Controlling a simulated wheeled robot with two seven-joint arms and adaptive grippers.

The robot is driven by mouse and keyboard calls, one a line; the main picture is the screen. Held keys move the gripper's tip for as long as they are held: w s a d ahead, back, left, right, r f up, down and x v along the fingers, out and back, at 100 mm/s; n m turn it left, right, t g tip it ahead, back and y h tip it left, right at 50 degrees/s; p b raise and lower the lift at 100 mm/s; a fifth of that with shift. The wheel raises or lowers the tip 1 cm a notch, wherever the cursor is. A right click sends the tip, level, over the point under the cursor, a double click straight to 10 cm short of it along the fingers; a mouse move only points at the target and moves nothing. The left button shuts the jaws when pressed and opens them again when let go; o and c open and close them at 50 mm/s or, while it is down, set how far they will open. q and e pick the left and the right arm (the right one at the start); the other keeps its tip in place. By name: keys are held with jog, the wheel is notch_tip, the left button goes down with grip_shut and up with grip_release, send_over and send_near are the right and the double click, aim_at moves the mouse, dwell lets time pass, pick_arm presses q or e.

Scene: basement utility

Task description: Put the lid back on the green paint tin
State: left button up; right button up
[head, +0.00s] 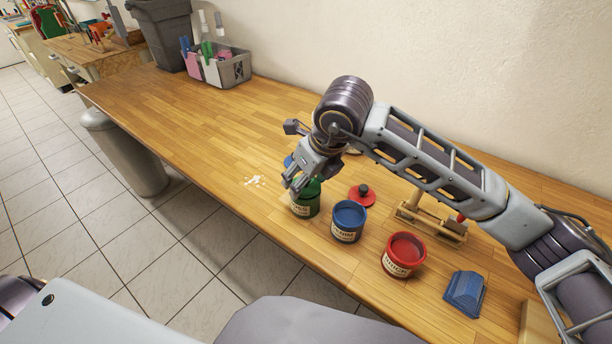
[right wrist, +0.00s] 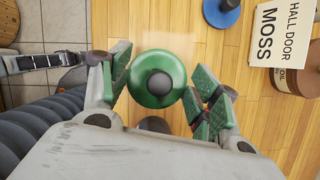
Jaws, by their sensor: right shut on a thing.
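The green paint tin (head: 304,207) stands on the wooden bench, left of the blue and red tins. My right gripper (head: 292,183) is directly above it, fingers pointing down and partly hiding its top. In the right wrist view the round green lid (right wrist: 158,92), with a dark knob, lies between the green-padded fingers of my right gripper (right wrist: 163,88), which is shut on it. Whether the lid touches the tin's rim is hidden. My left gripper is not in view.
A "Hall door moss" card (right wrist: 283,32) and a blue lid (right wrist: 221,12) lie beyond. The bench's left stretch is mostly clear.

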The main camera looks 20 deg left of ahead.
jog(key=o, duration=1)
jog(key=o, duration=0.3)
jog(key=shift+r, duration=0.15)
jog(key=shift+r+p, duration=1.1)
jog(key=shift+r, duration=2.25)
grip_shut()
